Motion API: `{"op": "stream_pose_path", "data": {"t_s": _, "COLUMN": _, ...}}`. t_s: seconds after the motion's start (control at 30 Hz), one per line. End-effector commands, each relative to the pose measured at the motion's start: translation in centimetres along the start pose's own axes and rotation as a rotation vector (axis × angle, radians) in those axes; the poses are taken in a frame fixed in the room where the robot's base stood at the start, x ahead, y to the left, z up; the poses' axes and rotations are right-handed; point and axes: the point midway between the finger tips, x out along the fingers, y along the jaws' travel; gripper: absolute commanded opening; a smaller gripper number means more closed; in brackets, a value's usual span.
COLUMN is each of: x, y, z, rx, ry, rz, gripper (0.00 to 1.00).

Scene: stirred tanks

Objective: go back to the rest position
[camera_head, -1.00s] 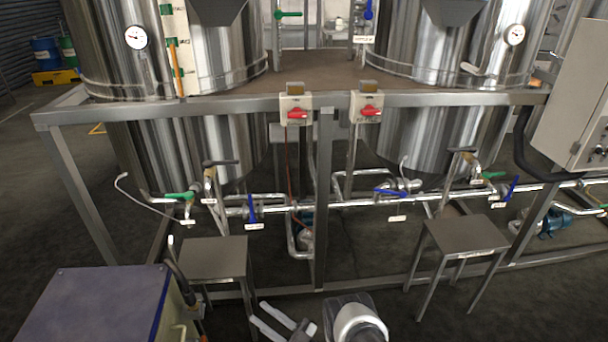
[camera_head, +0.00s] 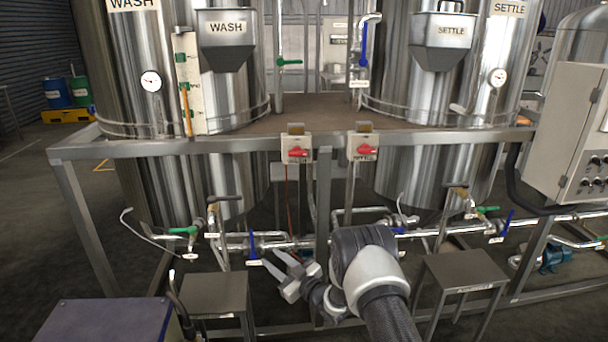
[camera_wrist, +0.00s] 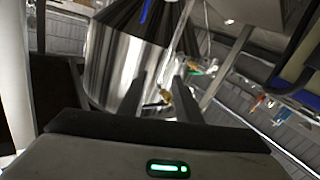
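My gripper (camera_head: 271,258) shows at the lower middle of the head view, at the end of my bent arm.
The wash tank (camera_head: 225,95) and settle tank (camera_head: 410,90) stand behind a steel frame (camera_head: 225,146). Two small stands (camera_head: 215,296) (camera_head: 465,270) flank my arm. A control cabinet (camera_head: 565,130) is at right, a dark box top (camera_head: 95,325) at lower left.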

Motion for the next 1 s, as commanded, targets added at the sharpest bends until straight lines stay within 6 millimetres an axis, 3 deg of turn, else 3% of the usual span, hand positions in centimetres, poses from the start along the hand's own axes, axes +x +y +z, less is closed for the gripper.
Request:
{"op": "stream_pose_path", "data": {"t_s": 0.03, "x": 0.5, "y": 2.7, "z": -3.0, "rx": -0.021, "ry": -0.041, "rz": 0.041, "gripper": 0.31}}
{"op": "stream_pose_path", "data": {"t_s": 0.1, "x": 0.4, "y": 5.8, "z": -5.9, "rx": -0.034, "ry": -0.115, "rz": 0.100, "gripper": 0.31}}
{"op": "stream_pose_path", "data": {"t_s": 0.27, "x": -2.0, "y": 11.7, "z": -13.0, "rx": -0.037, "ry": -0.279, "rz": 0.232, "gripper": 0.31}}
{"op": "stream_pose_path", "data": {"t_s": 0.4, "x": -6.4, "y": 14.9, "z": -18.9, "rx": -0.007, "ry": -0.413, "rz": 0.342, "gripper": 0.31}}
{"op": "stream_pose_path", "data": {"t_s": 0.5, "x": -10.5, "y": 15.9, "z": -22.8, "rx": 0.031, "ry": -0.506, "rz": 0.413, "gripper": 0.31}}
{"op": "stream_pose_path", "data": {"t_s": 0.63, "x": -16.9, "y": 15.6, "z": -27.1, "rx": 0.099, "ry": -0.620, "rz": 0.494, "gripper": 0.31}}
{"op": "stream_pose_path", "data": {"t_s": 0.77, "x": -23.9, "y": 13.4, "z": -30.5, "rx": 0.186, "ry": -0.726, "rz": 0.556, "gripper": 0.31}}
{"op": "stream_pose_path", "data": {"t_s": 1.0, "x": -36.3, "y": 5.7, "z": -33.6, "rx": 0.369, "ry": -0.901, "rz": 0.612, "gripper": 0.31}}
